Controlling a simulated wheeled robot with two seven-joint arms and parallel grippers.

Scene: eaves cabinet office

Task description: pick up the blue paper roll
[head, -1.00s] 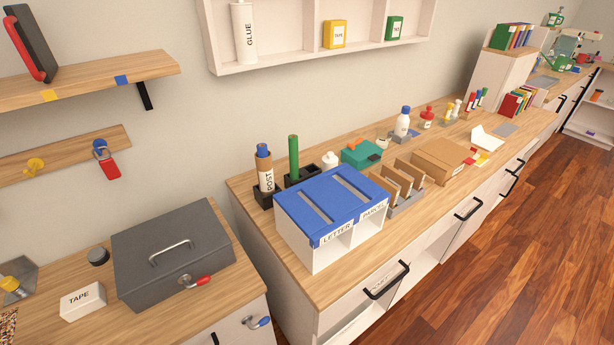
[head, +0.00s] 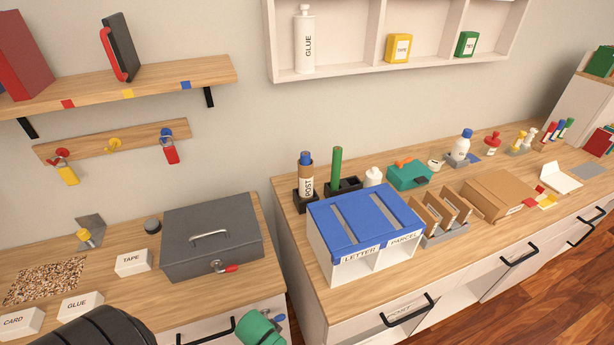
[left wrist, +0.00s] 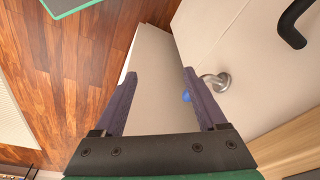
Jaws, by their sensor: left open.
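A blue roll end (head: 305,157) sticks up from a brown tube marked POST (head: 307,178), which stands upright in a black holder at the back of the right-hand counter in the head view. How far the blue roll reaches down inside the tube is hidden. A green roll (head: 337,168) stands upright just to its right. My left gripper (left wrist: 160,73) is open and empty in the left wrist view, in front of a pale cabinet face and above the wood floor. Its fingers are out of the head view. My right gripper is in neither view.
A blue-topped LETTER and PARCEL sorter (head: 365,210) stands right in front of the tubes. A grey metal box (head: 210,235) sits on the left counter (head: 125,290). A gap separates the two counters.

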